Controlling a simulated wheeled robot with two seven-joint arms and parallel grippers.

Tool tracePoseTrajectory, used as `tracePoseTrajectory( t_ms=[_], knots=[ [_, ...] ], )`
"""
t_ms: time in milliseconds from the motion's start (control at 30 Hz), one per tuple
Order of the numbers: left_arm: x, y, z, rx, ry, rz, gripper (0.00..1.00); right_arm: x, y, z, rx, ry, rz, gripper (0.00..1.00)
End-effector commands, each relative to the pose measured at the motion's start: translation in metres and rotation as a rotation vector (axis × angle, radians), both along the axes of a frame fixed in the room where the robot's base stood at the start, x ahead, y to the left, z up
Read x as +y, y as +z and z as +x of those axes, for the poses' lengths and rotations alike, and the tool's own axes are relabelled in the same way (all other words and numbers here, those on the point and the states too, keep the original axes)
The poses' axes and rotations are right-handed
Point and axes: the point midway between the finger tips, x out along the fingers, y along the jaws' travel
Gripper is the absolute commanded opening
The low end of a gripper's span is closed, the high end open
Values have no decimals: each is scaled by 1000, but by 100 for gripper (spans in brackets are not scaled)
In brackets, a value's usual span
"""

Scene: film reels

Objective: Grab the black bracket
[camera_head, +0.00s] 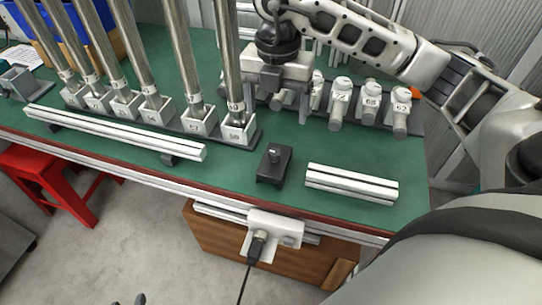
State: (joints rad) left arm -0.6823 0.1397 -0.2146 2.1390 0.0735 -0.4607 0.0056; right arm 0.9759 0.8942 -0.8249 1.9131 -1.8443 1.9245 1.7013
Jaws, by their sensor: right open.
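A small black bracket (274,167) lies on the green table near its front edge, with a raised part on its top. My right gripper (289,104) hangs over the table beyond the bracket, by the row of white numbered parts. It is apart from the bracket and open. The silver tubes and white parts around it crowd the view of its fingertips. I do not make out my left gripper.
Tall silver tubes in numbered holders (238,132) stand left of my right gripper. White numbered cylinders (370,100) stand on its right. Silver rails lie left (110,132) and right (350,184) of the bracket. A red stool (50,175) stands on the floor.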

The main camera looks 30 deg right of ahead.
Motion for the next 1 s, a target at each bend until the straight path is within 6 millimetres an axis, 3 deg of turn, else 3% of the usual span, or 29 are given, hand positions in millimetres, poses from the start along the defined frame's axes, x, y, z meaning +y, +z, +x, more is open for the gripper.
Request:
tracePoseTrajectory(
  t_ms=[400, 667, 1000],
  knots=[
    [0, -1, 0, 1, 0, -2, 36, 1, -85, -1, 6, 3, 2, 80],
    [0, 0, 0, 0, 0, -2, 36, 1, -104, 0, 3, 4, 3, 80],
    [0, 2, 0, -1, -1, 3, 36, 0, -148, 3, 5, 5, 4, 80]
  ],
)
